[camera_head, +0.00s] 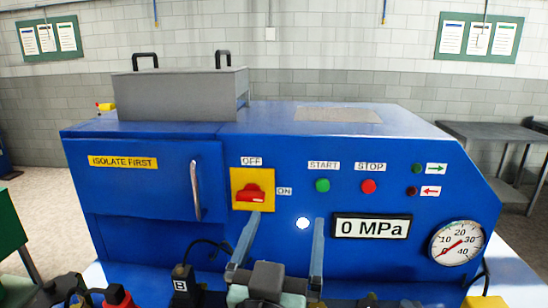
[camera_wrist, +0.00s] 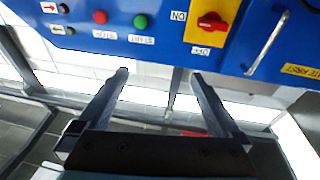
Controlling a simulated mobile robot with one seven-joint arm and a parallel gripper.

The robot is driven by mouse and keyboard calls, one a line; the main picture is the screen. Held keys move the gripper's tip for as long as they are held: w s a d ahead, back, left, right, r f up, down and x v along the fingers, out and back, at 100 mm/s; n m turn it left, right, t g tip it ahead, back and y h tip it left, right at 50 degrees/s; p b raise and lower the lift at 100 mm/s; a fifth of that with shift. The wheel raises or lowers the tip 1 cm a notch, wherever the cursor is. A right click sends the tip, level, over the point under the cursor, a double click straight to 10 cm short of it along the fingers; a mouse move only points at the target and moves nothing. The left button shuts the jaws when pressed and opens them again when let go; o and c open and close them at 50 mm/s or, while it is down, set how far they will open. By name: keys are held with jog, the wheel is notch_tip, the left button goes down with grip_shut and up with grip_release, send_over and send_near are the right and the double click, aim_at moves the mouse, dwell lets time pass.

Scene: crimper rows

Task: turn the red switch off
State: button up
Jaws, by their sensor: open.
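The red switch (camera_head: 250,194) is a rotary knob on a yellow plate on the front of the blue machine. OFF is printed above it and ON to its right; its handle lies about level, towards ON. In the wrist view the switch (camera_wrist: 210,23) appears upside down at the top, right of centre. My gripper (camera_head: 287,217) is open and empty, its two fingers wide apart. In the wrist view my gripper (camera_wrist: 158,73) shows below the panel, apart from the switch.
A green START button (camera_head: 322,185) and red STOP button (camera_head: 369,186) are right of the switch. A vertical door handle (camera_head: 196,190) stands out on its left. A 0 MPa display (camera_head: 371,227) and gauge (camera_head: 457,243) are lower right. Tools crowd the foreground.

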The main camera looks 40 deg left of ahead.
aim_at(250, 200)
jog(key=s+a+f+n+g+y+p, duration=0.1)
jog(key=s+a+f+g+p, duration=0.25)
jog(key=a, duration=0.25)
jog(key=shift+t, duration=0.25)
jog(key=p+x, duration=0.3)
jog(key=x, duration=0.9)
jog(key=shift+w+a, duration=0.15)
jog(key=shift+a, duration=0.1)
jog(key=c, duration=1.4)
